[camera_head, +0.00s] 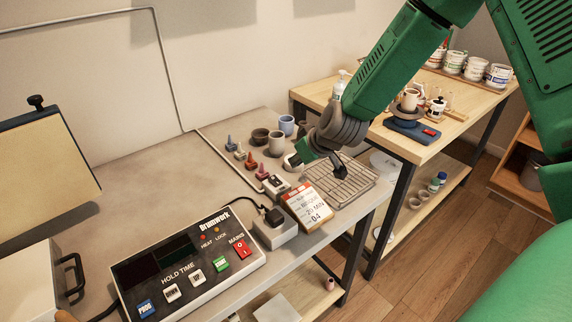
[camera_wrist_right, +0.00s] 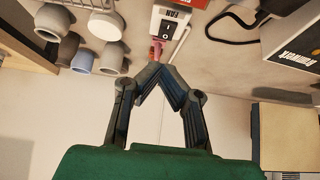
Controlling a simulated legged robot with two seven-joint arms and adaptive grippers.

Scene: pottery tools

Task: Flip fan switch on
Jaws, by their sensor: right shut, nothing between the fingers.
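The fan switch box (camera_head: 275,184) is a small pale box with a dark rocker on the grey bench, behind the red-and-white timer card. In the right wrist view the box (camera_wrist_right: 170,22) shows at the top with a "FAN" label and a dark switch. I cannot tell the rocker's position. My right gripper (camera_head: 339,166) is above the wire rack, to the right of the box in the head view. In the wrist view its fingertips (camera_wrist_right: 162,70) meet in a point below the box, shut and empty. My left gripper is not in view.
A control panel (camera_head: 187,262) with coloured buttons sits at the bench front. A plug block (camera_head: 274,232) and timer card (camera_head: 307,207) stand beside it. Several coloured cones and cups (camera_head: 277,143) stand behind the box. The wire rack (camera_head: 345,184) is right of it.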

